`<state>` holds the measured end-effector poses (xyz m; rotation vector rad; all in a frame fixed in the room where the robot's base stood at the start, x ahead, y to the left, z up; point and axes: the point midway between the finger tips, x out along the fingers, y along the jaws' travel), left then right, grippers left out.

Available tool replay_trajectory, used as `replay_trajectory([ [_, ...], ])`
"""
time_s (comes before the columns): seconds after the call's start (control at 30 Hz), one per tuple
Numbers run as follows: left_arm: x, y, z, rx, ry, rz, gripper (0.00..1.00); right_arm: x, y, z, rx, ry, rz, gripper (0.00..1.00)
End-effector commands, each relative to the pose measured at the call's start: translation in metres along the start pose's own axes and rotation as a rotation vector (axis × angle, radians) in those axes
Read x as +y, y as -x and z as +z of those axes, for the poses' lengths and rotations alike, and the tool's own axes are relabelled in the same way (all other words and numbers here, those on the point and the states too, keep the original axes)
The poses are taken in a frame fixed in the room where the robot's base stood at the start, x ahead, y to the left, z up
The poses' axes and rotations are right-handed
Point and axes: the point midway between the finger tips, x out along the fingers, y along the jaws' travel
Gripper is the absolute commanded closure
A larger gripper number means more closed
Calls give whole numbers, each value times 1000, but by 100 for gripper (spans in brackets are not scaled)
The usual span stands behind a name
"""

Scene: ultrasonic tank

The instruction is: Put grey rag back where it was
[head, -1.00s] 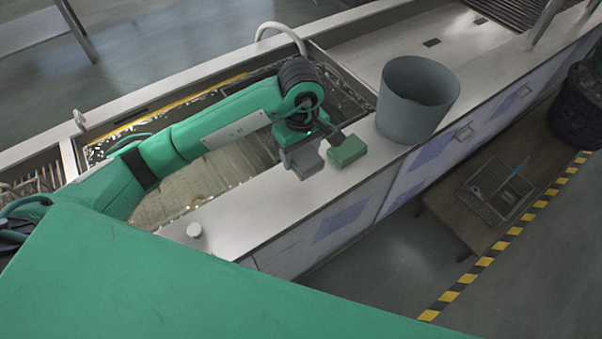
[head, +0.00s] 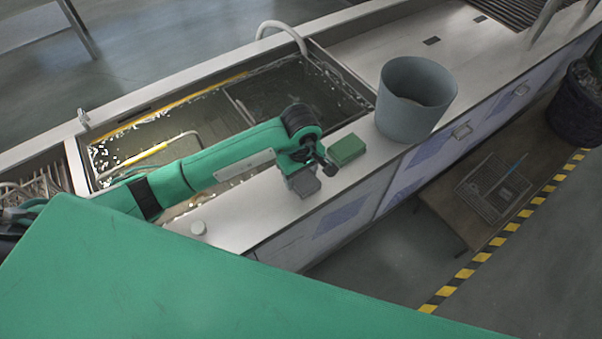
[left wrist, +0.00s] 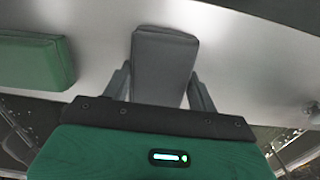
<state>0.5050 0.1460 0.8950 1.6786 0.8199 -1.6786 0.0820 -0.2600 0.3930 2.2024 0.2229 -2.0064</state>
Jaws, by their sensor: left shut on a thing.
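The grey rag (left wrist: 163,62) is a folded grey block between the two fingers of my left gripper (left wrist: 160,85) in the left wrist view. In the head view the left gripper (head: 306,184) is low over the front ledge of the tank, shut on the grey rag (head: 303,183). I cannot tell whether the rag touches the ledge. A green block (head: 347,149) lies on the ledge just beyond the gripper, apart from it; it also shows in the left wrist view (left wrist: 34,60). My right gripper is not in view.
A grey-blue bucket (head: 408,112) stands on the counter to the right. The water-filled tank (head: 262,88) lies behind the ledge. The ledge's front edge drops to cabinets (head: 340,215).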

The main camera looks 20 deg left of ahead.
Motion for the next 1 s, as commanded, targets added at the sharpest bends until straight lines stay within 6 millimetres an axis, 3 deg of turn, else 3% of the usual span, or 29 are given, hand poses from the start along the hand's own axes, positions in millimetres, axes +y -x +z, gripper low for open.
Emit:
replay_trajectory([
  [0.07,0,-4,0,1,-1,0,63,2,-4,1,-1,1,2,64],
  [0.1,0,-4,0,1,-1,0,39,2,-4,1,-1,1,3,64],
  [0.2,0,-2,0,0,-1,0,20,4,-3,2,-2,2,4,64],
  [0.67,1,7,-1,1,-1,4,20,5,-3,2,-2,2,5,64],
  [1.0,1,71,-1,3,-1,5,20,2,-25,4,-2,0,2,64],
])
